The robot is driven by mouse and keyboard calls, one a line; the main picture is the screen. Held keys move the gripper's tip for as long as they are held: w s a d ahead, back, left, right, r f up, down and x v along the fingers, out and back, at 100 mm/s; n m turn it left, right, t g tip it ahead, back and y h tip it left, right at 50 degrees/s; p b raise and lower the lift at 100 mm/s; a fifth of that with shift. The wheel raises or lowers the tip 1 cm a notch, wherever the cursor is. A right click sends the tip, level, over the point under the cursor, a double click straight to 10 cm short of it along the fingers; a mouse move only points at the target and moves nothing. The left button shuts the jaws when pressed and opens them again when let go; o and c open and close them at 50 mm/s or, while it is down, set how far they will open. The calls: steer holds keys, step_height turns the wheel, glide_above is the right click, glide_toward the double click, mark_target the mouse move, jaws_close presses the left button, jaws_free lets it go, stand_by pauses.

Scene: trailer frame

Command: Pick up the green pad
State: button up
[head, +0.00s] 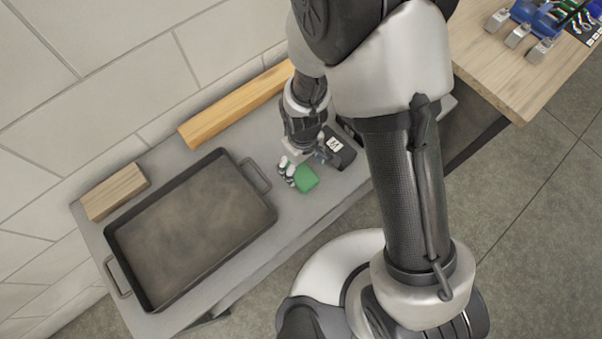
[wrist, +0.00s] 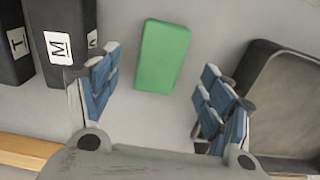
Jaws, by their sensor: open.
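The green pad (head: 306,179) lies flat on the grey table, between the black tray and a black block marked M. In the wrist view the green pad (wrist: 163,56) is a rounded rectangle, ahead of and between my fingers. My gripper (head: 291,170) is right beside the pad in the head view. In the wrist view my gripper (wrist: 160,95) is open, with blue-padded fingers spread wider than the pad. Nothing is between the fingertips, and I see no contact with the pad.
A dark tray (head: 110,238) with handles stands left of the pad; its rim (wrist: 252,62) is near my right finger. The black M block (head: 345,152) is close on the other side. A long wooden beam (head: 235,105) and a short wooden block (head: 115,191) lie along the wall.

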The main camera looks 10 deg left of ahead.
mark_target(301, 172)
steer(key=shift+w+a+f+b, duration=0.15)
steer(key=shift+f+b, duration=0.4)
steer(key=shift+f, duration=1)
steer(key=shift+a+f+b, duration=0.1)
steer(key=shift+f+b, duration=0.4)
steer(key=shift+f, duration=1)
steer(key=shift+c, duration=0.2)
steer(key=c, duration=1.1)
